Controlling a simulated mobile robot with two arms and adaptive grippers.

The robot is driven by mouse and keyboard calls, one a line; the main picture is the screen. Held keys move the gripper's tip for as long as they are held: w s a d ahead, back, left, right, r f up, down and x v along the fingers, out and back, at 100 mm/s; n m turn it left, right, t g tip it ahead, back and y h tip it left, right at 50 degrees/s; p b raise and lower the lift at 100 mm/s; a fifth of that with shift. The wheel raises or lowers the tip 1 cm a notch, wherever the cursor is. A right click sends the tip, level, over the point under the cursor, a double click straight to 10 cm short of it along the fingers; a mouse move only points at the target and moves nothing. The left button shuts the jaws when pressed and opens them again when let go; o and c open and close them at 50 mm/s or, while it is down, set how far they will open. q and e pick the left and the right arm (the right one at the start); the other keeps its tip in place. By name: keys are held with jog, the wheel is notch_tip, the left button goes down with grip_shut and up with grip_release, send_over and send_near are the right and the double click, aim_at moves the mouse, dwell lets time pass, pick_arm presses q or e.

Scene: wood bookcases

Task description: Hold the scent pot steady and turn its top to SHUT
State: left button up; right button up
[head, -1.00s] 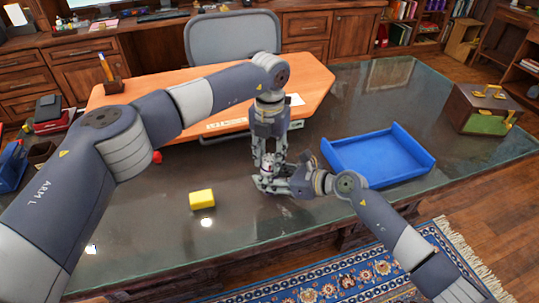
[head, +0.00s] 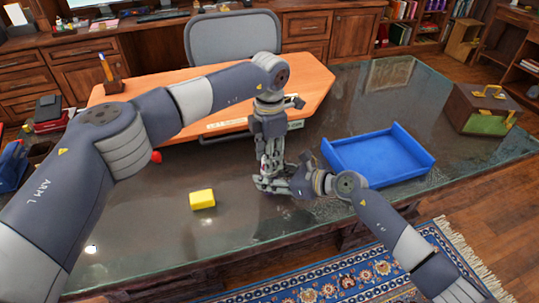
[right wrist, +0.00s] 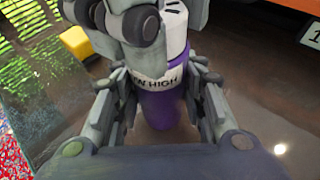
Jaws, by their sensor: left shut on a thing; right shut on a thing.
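The scent pot stands upright on the dark glossy desk (head: 130,235). In the right wrist view it has a purple body (right wrist: 160,112), a white band with dark letters reading "N HIGH" (right wrist: 152,86), and a white top (right wrist: 176,40) with dark marks. My right gripper (right wrist: 165,118) is shut on the body from the side. My left gripper (head: 269,172) points down from above and is shut on the top; its fingers (right wrist: 125,25) hide much of it. In the head view, both grippers largely hide the pot. I cannot read the setting.
A yellow block (head: 202,199) lies left of the pot. A blue tray (head: 425,160) is to the right. The desk in front is clear.

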dwell(0.4)
pick_arm(q)
jog(key=o, duration=1.1)
notch_tip(320, 180, up, 12)
jog(key=shift+r, duration=0.1)
pick_arm(e)
jog(key=o, duration=1.3)
jog(key=shift+c, duration=0.2)
